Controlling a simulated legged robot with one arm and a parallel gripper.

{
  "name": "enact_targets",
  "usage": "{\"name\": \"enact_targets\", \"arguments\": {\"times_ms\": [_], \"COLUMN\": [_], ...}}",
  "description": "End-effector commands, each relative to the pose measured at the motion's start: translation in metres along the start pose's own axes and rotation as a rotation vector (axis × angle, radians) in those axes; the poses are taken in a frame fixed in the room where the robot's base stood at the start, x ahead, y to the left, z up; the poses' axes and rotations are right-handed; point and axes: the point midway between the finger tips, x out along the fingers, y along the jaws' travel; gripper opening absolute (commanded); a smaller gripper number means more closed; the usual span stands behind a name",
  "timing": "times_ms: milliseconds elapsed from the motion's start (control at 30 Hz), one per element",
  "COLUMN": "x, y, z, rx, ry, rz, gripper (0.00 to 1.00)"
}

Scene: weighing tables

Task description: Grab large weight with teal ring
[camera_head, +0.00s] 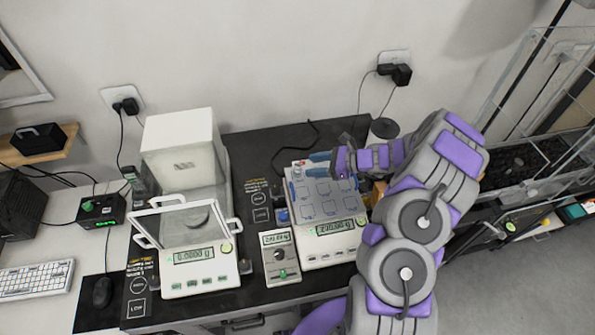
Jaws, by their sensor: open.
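My gripper (318,164) reaches in from the right over the back edge of the right-hand scale (331,246). Its two blue fingers point left and are apart. A small pale object with a reddish part (298,168) is near the fingertips at the back left corner of that scale; it is too small to tell what it is. I cannot make out a teal ring on any weight. My gripper and arm hide part of the scale's back and right side.
The right-hand scale carries a grey-blue tray (318,207) with marked squares. A balance with a glass shield (193,262) stands left, a small meter (280,258) between them. The black table (251,149) has free room behind the right-hand scale. A keyboard (36,279) lies far left.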

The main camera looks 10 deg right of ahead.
Motion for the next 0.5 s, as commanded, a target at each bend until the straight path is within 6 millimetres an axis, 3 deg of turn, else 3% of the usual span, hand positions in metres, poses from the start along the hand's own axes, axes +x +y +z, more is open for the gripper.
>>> {"name": "enact_targets", "arguments": {"times_ms": [300,500], "x": [0.043,0.051], "y": [-0.002,-0.002], "z": [-0.003,-0.002], "rx": [-0.001,-0.001], "ry": [0.002,0.002], "rz": [0.003,0.000], "gripper": [0.56,0.56]}}
